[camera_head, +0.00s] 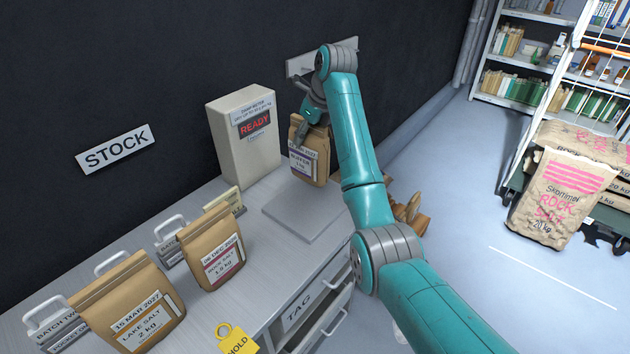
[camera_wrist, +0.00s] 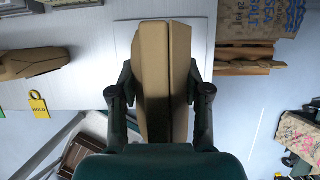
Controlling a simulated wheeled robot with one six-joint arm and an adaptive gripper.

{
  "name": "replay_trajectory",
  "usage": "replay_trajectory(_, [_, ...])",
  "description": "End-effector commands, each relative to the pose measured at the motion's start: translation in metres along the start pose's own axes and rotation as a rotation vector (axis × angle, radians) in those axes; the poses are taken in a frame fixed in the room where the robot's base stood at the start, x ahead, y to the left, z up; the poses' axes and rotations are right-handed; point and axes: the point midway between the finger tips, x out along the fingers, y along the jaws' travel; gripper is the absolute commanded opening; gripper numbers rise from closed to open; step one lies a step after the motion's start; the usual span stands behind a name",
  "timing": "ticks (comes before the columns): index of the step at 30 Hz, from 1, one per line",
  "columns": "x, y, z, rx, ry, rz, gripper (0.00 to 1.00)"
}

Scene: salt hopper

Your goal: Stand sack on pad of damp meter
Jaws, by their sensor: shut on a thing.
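A brown paper sack (camera_head: 322,168) with a purple-banded label is upright in my gripper (camera_head: 311,122), at the back right of the damp meter's pad. In the wrist view the sack (camera_wrist: 152,75) fills the space between the two fingers, which press on its sides. The damp meter (camera_head: 240,148) is a pale box with a red READY display. Its pad (camera_head: 292,212) is a flat grey plate in front of it, with its near part bare. I cannot tell whether the sack's base touches the pad.
A rock salt sack (camera_head: 213,250) and a lake salt sack (camera_head: 130,305) stand on the counter's left, near batch signs. A yellow HOLD tag (camera_head: 230,338) lies at the front edge. A drawer marked TAG (camera_head: 299,308) is below. A loaded trolley (camera_head: 515,180) stands right.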

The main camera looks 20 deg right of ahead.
Motion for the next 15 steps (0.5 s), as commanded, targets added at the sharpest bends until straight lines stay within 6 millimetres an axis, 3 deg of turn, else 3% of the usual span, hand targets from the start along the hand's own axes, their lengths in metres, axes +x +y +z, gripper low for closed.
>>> replay_trajectory(9, [0.039,0.0,-0.016,-0.001,-0.001,0.0,0.0])
replay_trajectory(15, [0.054,0.0,-0.022,-0.001,-0.003,-0.001,0.0])
